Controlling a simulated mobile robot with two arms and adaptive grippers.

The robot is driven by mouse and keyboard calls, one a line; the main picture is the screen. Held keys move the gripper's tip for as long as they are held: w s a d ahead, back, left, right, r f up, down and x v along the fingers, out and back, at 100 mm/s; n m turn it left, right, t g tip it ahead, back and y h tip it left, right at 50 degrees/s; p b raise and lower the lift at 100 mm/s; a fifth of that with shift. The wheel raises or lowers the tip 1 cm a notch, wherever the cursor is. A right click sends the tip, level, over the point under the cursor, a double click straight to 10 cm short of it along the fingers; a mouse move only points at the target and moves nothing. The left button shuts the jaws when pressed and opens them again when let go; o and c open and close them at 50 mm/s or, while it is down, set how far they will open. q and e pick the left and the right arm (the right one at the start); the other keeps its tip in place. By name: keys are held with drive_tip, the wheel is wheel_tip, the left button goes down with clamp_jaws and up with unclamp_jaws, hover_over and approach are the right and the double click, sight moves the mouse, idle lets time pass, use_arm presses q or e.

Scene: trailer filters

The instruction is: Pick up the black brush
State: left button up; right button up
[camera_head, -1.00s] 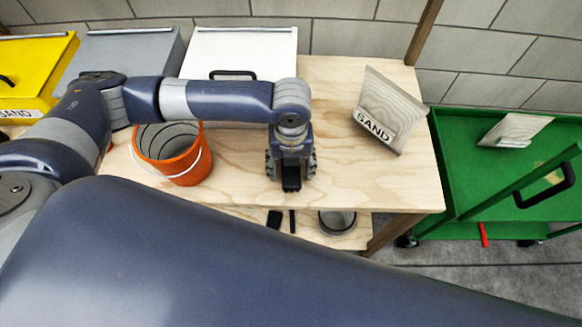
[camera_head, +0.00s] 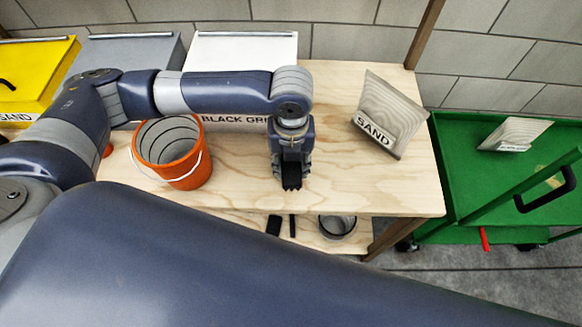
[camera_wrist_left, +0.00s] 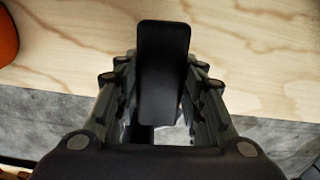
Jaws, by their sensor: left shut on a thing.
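The black brush (camera_wrist_left: 163,75) shows in the left wrist view as a dark, rounded, flat-sided block between the fingers. My left gripper (camera_wrist_left: 163,105) is shut on it, with a finger along each side. In the head view my left gripper (camera_head: 292,178) points down over the wooden table, right of the orange bucket, with the dark brush (camera_head: 292,184) at its tips. The fingers hide part of the brush, and its exact height above the table is hard to tell. My right gripper is not in view.
An orange bucket (camera_head: 187,165) stands left of the gripper. A SAND bag (camera_head: 388,115) stands to the right on the table (camera_head: 365,185). Grey, white and yellow bins line the back. A lower shelf holds dark items and a round container (camera_head: 338,226). A green cart (camera_head: 460,170) is at right.

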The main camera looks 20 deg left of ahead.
use_arm(q)
drive_tip(key=d, duration=0.5)
drive_tip(key=d+r+b, duration=0.1)
drive_tip(key=d, duration=0.4)
drive_tip(key=d+b, duration=0.1)
drive_tip(key=d, duration=0.5)
drive_tip(key=shift+w+r, duration=0.15)
drive_tip(key=shift+r, duration=0.15)
drive_tip(key=o, duration=0.3)
drive_tip(key=shift+c, duration=0.8)
